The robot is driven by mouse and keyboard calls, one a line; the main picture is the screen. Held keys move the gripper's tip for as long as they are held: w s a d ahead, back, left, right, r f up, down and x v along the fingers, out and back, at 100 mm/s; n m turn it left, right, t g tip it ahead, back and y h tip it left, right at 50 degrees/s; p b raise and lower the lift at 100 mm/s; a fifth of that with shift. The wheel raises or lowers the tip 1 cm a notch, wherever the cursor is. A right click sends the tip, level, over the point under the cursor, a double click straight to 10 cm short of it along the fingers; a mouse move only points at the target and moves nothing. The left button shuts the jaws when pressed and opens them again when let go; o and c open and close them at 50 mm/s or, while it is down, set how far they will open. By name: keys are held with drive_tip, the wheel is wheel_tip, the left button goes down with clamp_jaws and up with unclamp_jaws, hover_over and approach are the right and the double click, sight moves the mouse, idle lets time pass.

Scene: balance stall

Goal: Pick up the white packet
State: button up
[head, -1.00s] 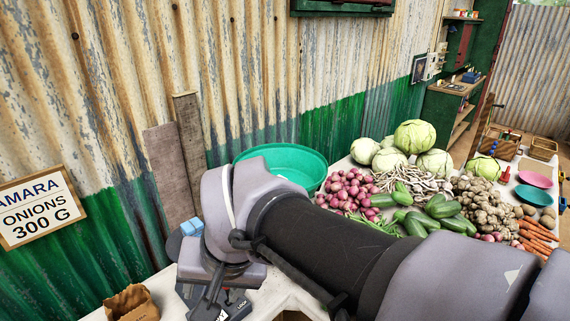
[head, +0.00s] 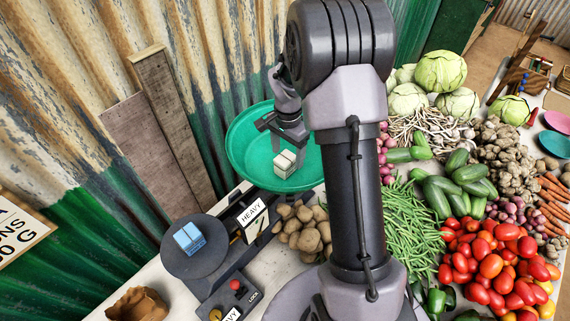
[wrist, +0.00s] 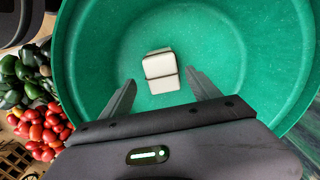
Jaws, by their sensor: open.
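The white packet (head: 285,163) is a small pale block with a dark band around it. It sits inside the green basin (head: 243,133), which rests at the back of the stall by the wall. In the wrist view the packet (wrist: 161,70) lies on the floor of the green basin (wrist: 85,60), a little beyond my fingertips. My gripper (head: 288,140) is over the basin, close to the packet. In the wrist view my gripper (wrist: 162,90) is open, with one finger on each side of the packet's line and nothing between them.
Potatoes (head: 303,232), beans (head: 412,228) and tomatoes (head: 492,262) crowd the right.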

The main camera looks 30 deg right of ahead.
drive_tip(key=f, duration=0.3)
drive_tip(key=f+b, duration=0.1)
drive_tip(key=f, duration=0.1)
drive_tip(key=shift+w+a+f, duration=0.15)
drive_tip(key=shift+a+f, duration=0.15)
drive_tip(key=shift+f, duration=0.05)
drive_tip(key=shift+r, duration=0.1)
drive_tip(key=shift+c, duration=0.2)
clamp_jaws()
